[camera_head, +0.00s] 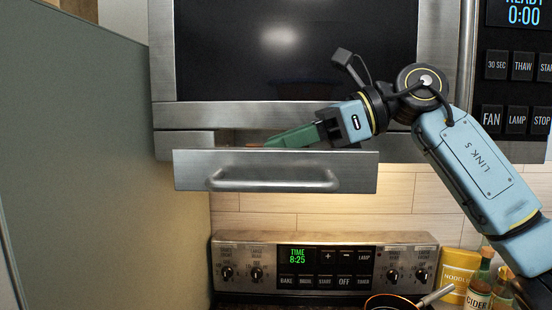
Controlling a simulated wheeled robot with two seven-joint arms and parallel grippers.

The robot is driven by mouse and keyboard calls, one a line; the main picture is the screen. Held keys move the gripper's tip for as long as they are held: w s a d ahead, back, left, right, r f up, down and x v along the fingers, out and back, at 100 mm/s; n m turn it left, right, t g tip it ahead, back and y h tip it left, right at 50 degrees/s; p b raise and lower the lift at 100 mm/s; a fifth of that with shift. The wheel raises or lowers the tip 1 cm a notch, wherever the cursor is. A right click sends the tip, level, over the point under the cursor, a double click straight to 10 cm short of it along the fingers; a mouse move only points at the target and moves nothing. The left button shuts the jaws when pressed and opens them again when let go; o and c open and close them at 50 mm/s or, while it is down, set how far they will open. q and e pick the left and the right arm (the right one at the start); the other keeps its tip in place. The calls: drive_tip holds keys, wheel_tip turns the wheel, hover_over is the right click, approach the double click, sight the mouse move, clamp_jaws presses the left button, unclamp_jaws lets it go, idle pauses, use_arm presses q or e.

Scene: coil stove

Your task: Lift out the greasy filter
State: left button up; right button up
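A metal drawer front (274,158) with a bar handle (272,180) stands out below the microwave, with a narrow dark gap behind its top edge. My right gripper (268,143) reaches in from the right, its green fingers pointing left just above and behind the top edge of the drawer front. The fingers are seen edge-on, so I cannot tell whether they are open or shut, or hold anything. The greasy filter cannot be made out; the drawer front hides what lies behind it. My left gripper is not in view.
The microwave (295,50) is directly above the drawer. Below are the stove's control panel (326,268), a pan (390,302), a yellow noodle packet (458,270) and bottles (480,285) at the right. A grey-green panel (90,150) closes off the left side.

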drive_tip(key=shift+d, duration=0.15)
drive_tip(key=shift+c, duration=0.5)
clamp_jaws()
drive_tip(key=shift+r, duration=0.1)
